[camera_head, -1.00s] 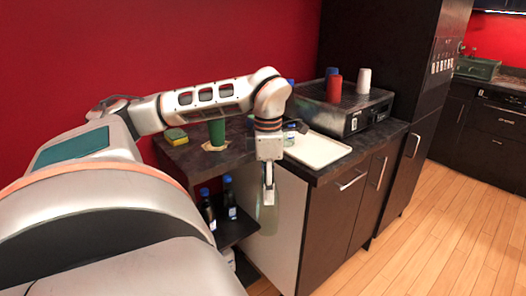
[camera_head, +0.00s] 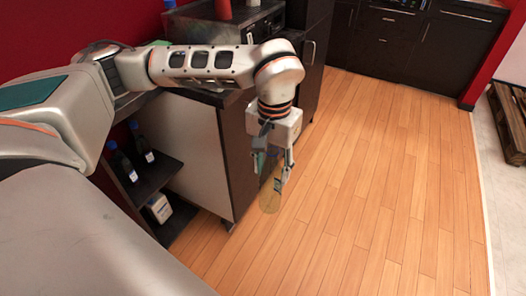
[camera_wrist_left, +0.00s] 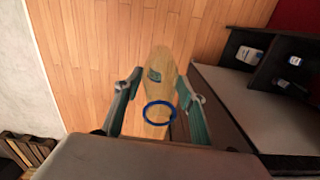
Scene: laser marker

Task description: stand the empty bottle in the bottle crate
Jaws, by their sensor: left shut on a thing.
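My left gripper (camera_head: 274,165) points down and is shut on the empty bottle (camera_head: 270,196), a clear see-through one, held above the wooden floor beside the cabinet. In the left wrist view the same bottle (camera_wrist_left: 160,70) stands out between the two fingers of the gripper (camera_wrist_left: 160,92), with a blue ring at its near end and a small dark label. I cannot make out a bottle crate in these frames. My right gripper is not in view.
A dark open shelf (camera_head: 158,178) at left holds blue-capped bottles (camera_head: 122,160) and a white container (camera_head: 159,207). A cabinet with a pale side panel (camera_head: 195,145) stands close left of the held bottle. A wooden pallet (camera_head: 512,125) lies at far right. The floor (camera_head: 375,190) between is clear.

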